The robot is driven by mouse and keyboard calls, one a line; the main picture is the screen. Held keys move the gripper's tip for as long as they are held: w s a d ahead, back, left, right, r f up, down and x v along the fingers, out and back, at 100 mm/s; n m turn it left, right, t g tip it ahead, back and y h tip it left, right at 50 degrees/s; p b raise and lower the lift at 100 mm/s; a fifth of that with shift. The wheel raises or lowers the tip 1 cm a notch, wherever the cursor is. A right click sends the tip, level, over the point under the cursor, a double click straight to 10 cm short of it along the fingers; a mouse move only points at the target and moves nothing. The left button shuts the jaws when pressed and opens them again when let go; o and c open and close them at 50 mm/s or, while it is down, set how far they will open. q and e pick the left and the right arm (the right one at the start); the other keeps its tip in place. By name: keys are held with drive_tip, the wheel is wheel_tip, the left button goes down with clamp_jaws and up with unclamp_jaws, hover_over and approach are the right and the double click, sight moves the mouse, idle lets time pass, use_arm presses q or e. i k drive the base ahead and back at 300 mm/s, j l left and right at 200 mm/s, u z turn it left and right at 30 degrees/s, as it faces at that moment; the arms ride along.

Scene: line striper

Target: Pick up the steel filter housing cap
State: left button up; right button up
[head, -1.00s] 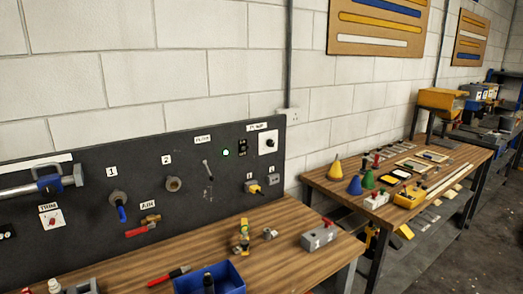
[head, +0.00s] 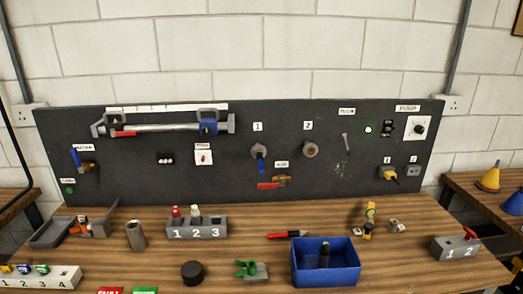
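I cannot tell for sure which thing is the steel filter housing cap. A grey steel-looking cylinder (head: 135,235) stands upright on the left part of the wooden bench. A small grey metal fitting (head: 394,226) lies on the right part of the bench, beside a yellow and green figure-like part (head: 369,220). A short dark round piece (head: 192,273) sits near the front, left of centre. Neither of my grippers shows in the head view.
A blue bin (head: 308,262) with a dark bottle-like thing stands at the front. Behind is a black panel (head: 330,185) with valves and switches. A grey numbered block (head: 182,230), a red-handled tool (head: 287,234) and a green clamp-like part (head: 246,269) are on the bench.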

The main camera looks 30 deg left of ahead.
sight(192, 272)
drive_tip(key=u, duration=1.9)
